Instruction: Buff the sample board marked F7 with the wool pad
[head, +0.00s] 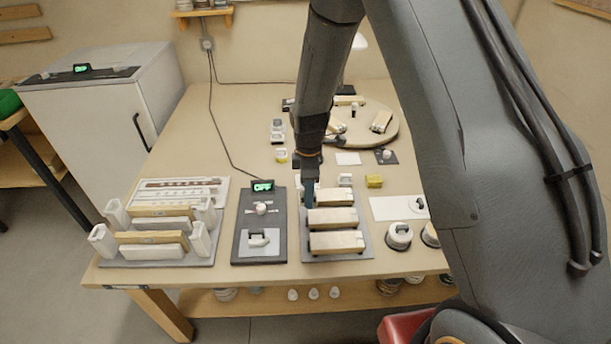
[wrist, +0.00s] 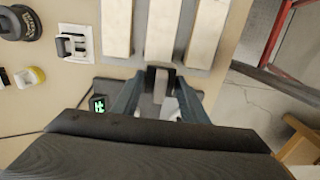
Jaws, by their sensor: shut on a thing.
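Three pale wooden boards lie side by side on a grey tray (head: 364,237): rear (head: 340,197), middle (head: 332,218) and front (head: 336,241). The wrist view shows them at the top, the middle one (wrist: 162,30) in line with my gripper. No F7 marking is readable. My gripper (head: 309,198) is at the boards' left end; in the wrist view (wrist: 156,92) its fingers are shut on a small dark, grey-faced block (wrist: 160,82). I cannot tell whether this is the wool pad's handle or whether it touches the middle board. A white block with a dark handle (wrist: 73,43) stands apart, behind the boards.
Left of the boards is a dark panel (head: 242,238) with a lit display, a knob and a handled pad. Farther left is a rack (head: 172,258) with upright white holders. A round turntable (head: 381,139) stands at the back. Round handled tools (head: 399,236) stand right of the boards.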

